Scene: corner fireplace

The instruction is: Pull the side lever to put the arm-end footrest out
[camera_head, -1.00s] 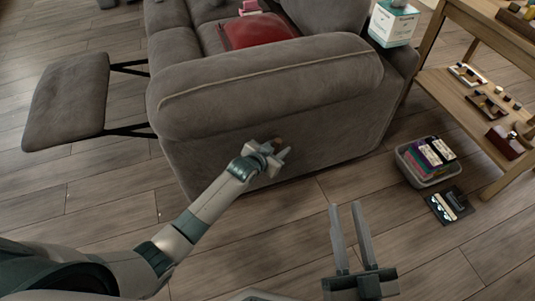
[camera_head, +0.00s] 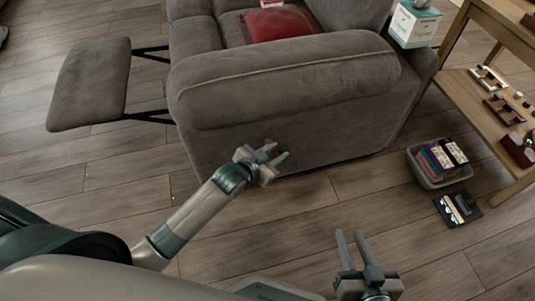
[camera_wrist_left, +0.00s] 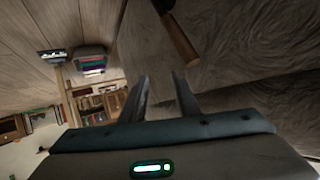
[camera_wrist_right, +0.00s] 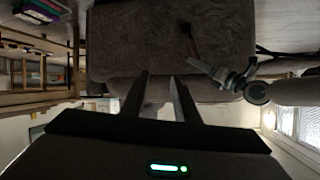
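The grey sofa (camera_head: 290,85) stands with its arm end facing me. The padded footrest (camera_head: 92,82) sticks out on dark metal links at the sofa's left. The side lever (camera_head: 267,140) is a small brown handle on the arm's side panel, mostly hidden by my left gripper (camera_head: 274,155). In the left wrist view the wooden lever (camera_wrist_left: 180,38) lies just beyond the left fingertips, not between them; that gripper is open and empty. The lever also shows in the right wrist view (camera_wrist_right: 190,40). My right gripper (camera_head: 351,236) is open and empty, low over the floor.
A grey bin (camera_head: 437,170) with colourful cases stands right of the sofa, a dark flat item (camera_head: 458,208) beside it. A wooden shelf (camera_head: 480,118) is at the right edge. A tissue box (camera_head: 414,24) and red cushion (camera_head: 280,24) are farther back. The floor in front is clear.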

